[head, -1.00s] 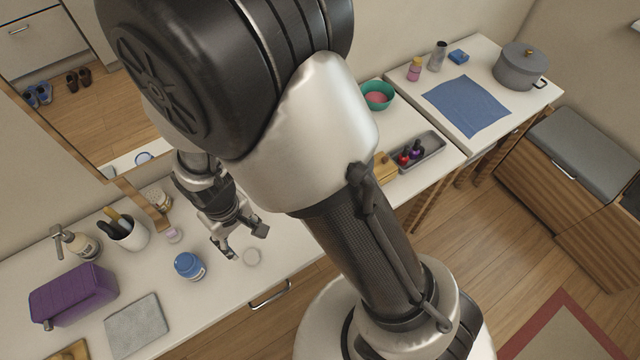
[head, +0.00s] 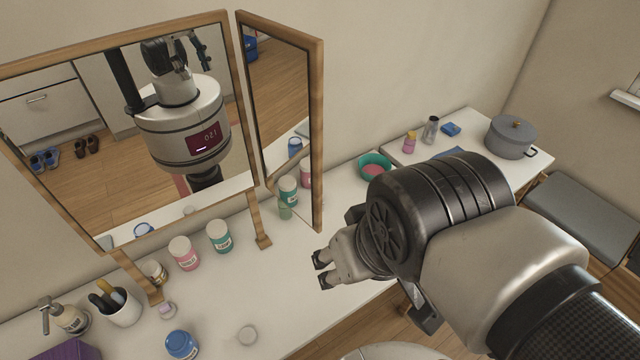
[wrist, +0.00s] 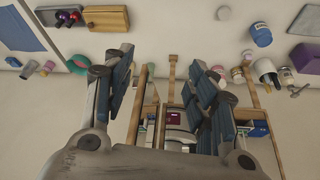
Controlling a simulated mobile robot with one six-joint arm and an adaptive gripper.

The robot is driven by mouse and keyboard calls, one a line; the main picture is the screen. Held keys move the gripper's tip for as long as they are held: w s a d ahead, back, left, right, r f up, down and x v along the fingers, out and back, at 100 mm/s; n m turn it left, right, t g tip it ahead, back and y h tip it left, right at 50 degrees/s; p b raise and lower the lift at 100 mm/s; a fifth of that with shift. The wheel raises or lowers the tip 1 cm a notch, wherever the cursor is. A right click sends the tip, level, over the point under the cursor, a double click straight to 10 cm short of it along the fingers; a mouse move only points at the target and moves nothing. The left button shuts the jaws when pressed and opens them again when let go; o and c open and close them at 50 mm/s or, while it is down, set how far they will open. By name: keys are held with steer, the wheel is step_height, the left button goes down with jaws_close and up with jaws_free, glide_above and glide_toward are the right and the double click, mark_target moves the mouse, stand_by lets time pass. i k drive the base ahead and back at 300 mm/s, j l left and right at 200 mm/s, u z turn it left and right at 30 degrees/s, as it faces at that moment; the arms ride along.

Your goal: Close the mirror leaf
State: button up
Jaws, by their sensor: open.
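The mirror leaf (head: 317,140) is a narrow mirror panel in a wooden frame. It stands swung out at an angle from the right side of the large wood-framed main mirror (head: 120,45), with a gap between their frames at the top. My gripper (head: 322,270) is open and empty in the head view, just right of and below the leaf's lower corner, apart from it. In the wrist view my open gripper (wrist: 163,66) spans the middle, with wooden frame parts between and behind the fingers; I cannot tell which part is the leaf.
Bare counter lies below the leaf.

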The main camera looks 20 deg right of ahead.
mark_target(283, 65)
steer(key=u, duration=0.4)
steer(key=k+l+u, duration=0.25)
steer(key=l, duration=0.3)
steer(key=k+l+u, duration=0.15)
steer(key=l+u, duration=0.15)
steer(key=l, duration=0.25)
steer(key=k+l+u, duration=0.25)
steer(key=l, duration=0.2)
steer(key=k+l+u, duration=0.25)
steer(key=l, duration=0.25)
steer(key=i+l+u, duration=0.1)
steer(key=l, duration=0.2)
steer(key=i+l+u, duration=0.1)
steer(key=i+l, duration=0.2)
steer(key=i, duration=0.2)
